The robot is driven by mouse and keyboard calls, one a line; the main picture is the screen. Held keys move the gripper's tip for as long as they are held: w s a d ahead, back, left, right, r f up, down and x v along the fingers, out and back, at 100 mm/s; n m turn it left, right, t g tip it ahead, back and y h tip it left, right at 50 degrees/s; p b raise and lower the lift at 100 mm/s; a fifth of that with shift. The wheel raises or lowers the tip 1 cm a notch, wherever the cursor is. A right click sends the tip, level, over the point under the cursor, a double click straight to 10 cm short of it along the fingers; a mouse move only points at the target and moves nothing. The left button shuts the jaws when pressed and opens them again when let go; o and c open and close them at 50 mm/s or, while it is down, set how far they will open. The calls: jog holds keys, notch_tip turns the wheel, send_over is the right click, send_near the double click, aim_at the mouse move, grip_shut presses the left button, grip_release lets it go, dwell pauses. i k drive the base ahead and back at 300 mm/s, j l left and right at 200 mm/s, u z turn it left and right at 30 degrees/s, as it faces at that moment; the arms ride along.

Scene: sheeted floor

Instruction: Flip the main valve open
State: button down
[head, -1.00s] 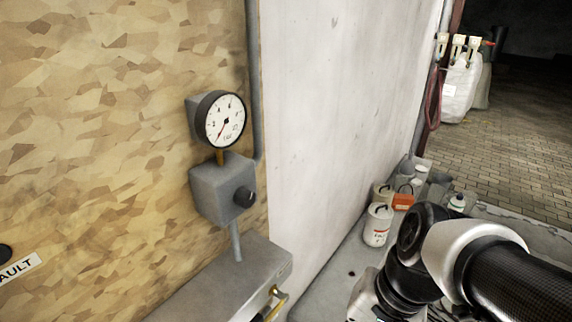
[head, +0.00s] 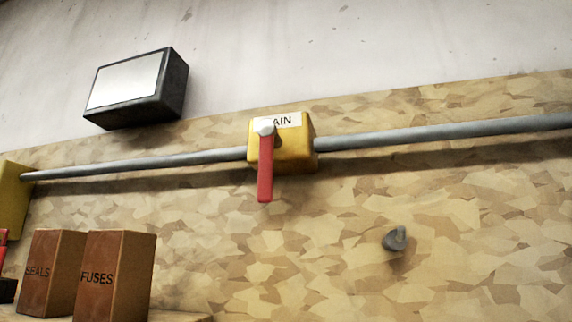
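The main valve is a yellow box (head: 296,150) on a grey pipe, high on the chipboard wall in the head view. A white label (head: 286,120) on it is partly covered and reads "AIN". Its red lever (head: 265,168) hangs straight down from a pale hub, across the line of the pipe. My gripper is not in view, and nothing touches the lever.
The grey pipe (head: 430,136) runs across the wall to a yellow box (head: 12,200) at the left. A dark box with a pale face (head: 135,88) is above. Brown boxes marked SEALS (head: 45,272) and FUSES (head: 120,275) stand lower left. A grey knob (head: 396,239) sticks out lower right.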

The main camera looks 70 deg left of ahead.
aim_at(270, 139)
jog(key=u, duration=2.6)
